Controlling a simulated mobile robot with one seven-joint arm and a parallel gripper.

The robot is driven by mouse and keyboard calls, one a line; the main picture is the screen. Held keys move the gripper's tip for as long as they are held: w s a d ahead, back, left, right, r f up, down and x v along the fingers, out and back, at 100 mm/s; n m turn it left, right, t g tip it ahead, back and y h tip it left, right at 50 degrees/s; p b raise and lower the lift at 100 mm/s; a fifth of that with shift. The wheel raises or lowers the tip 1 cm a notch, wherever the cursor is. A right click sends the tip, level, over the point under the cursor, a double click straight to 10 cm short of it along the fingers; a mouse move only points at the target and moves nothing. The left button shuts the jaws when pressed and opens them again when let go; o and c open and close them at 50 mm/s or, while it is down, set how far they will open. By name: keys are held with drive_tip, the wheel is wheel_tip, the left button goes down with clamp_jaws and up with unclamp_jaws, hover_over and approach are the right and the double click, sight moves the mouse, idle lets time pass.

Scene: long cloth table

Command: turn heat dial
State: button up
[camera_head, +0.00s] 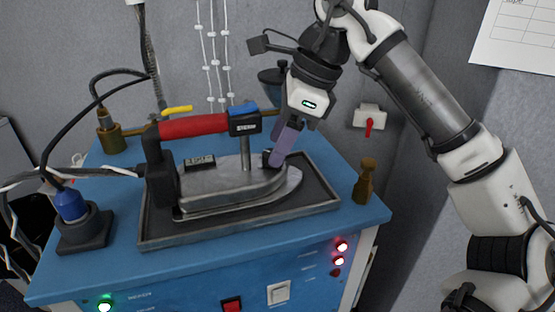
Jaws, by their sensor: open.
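A steam iron (240,190) with a red handle (193,126) rests flat on a dark metal tray (325,205). A small black knob (267,156), which looks like the heat dial, shows near the front of the iron's top. My gripper (277,158) is open and comes down from above right. Its purple-grey fingertips are at or very close to the knob and partly cover it. I cannot tell whether they touch it.
The tray sits on a blue cabinet (215,256) with switches and lit lamps on its front. A blue-topped connector (71,205) and cables stand at left. A brass post (365,180) is at right. A grey wall is behind.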

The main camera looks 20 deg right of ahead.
drive_tip(key=shift+b+x, duration=0.3)
drive_tip(key=shift+x, duration=0.45)
drive_tip(key=c, duration=1)
drive_tip(key=shift+s+f+m+b, duration=0.1)
drive_tip(key=shift+f+m+b, duration=0.05)
drive_tip(key=shift+m+b, duration=0.5)
drive_tip(key=shift+m+t+h, duration=0.4)
drive_tip(key=shift+m, duration=0.55)
drive_tip(key=o, duration=1)
